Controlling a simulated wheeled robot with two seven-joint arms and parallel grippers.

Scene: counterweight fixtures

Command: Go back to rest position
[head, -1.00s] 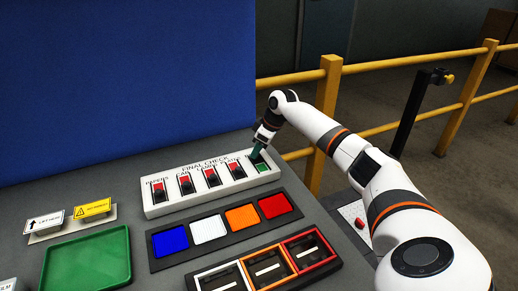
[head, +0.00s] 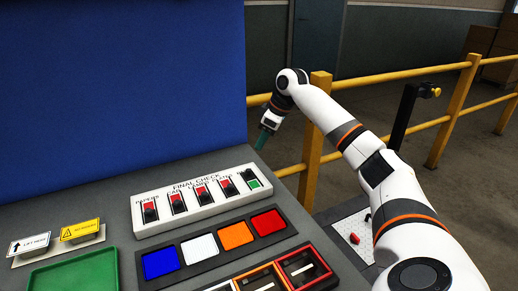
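My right gripper (head: 263,139) is in the air above and a little beyond the right end of the white final check panel (head: 160,226). It points down, touches nothing, and its fingers are too small to tell open from shut. The panel carries a row of red and black rocker switches (head: 202,195) and, at its right end, a dark switch with a green part (head: 253,183). My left gripper is not in view.
In front of the panel lies a dark strip with blue (head: 161,262), white (head: 199,248), orange (head: 236,235) and red (head: 268,222) squares. A green tray (head: 70,277) is at left. A blue board (head: 115,90) stands behind. Yellow railings (head: 400,80) run behind my arm.

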